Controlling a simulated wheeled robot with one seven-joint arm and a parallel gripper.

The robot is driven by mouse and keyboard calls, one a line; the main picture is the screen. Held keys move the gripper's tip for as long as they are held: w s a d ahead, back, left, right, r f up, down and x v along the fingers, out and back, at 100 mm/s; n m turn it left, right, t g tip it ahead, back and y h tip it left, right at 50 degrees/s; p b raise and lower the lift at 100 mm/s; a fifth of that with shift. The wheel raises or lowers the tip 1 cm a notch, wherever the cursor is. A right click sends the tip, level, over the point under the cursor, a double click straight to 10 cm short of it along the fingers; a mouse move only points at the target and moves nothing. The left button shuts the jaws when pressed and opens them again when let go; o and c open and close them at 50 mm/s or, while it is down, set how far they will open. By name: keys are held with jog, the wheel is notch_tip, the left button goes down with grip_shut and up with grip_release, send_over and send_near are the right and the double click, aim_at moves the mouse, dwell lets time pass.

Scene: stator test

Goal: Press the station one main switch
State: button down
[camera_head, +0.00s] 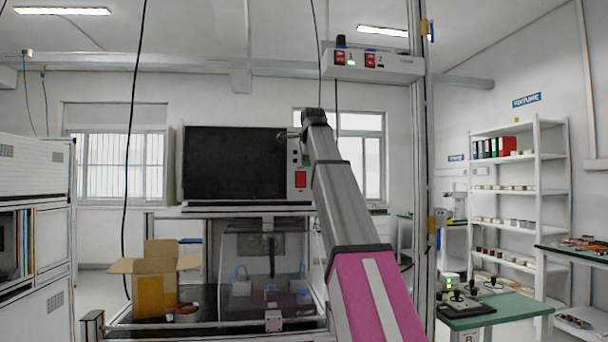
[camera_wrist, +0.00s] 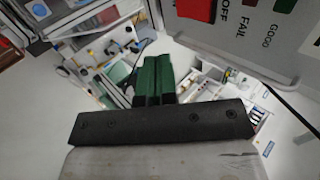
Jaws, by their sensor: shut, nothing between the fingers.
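A control panel (camera_head: 297,160) stands just right of a large black screen and carries a red switch (camera_head: 300,180). In the wrist view a red switch (camera_wrist: 196,9) shows at the top edge, cut off by the frame, on a grey panel (camera_wrist: 225,50) lettered OFF, FAIL and GOOD. My gripper (camera_wrist: 154,62) has its green fingers together, empty, below and left of that red switch and apart from it. In the head view my arm rises in front of the panel and the gripper is hard to make out. No switch's on or off position is clear.
A black screen (camera_head: 235,163) sits above a clear-fronted fixture (camera_head: 265,265). An overhead box (camera_head: 372,65) marked 1 and 2 has red switches and a green light. An open carton (camera_head: 155,280) stands at left. A metal post (camera_head: 420,180) rises right of my arm.

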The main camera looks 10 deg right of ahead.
aim_at(301, 185)
jog(key=shift+w+r+x, duration=0.3)
jog(key=shift+w+x, duration=0.05)
jog(key=shift+x, duration=1.75)
jog(key=shift+w+r+x, duration=0.3)
jog(key=shift+x, duration=1.75)
jog(key=shift+w+r+x, duration=0.3)
jog(key=shift+w+x, duration=0.05)
jog(key=shift+x, duration=1.75)
jog(key=shift+w, duration=0.1)
jog(key=shift+w+f, duration=0.15)
jog(key=shift+w, duration=0.05)
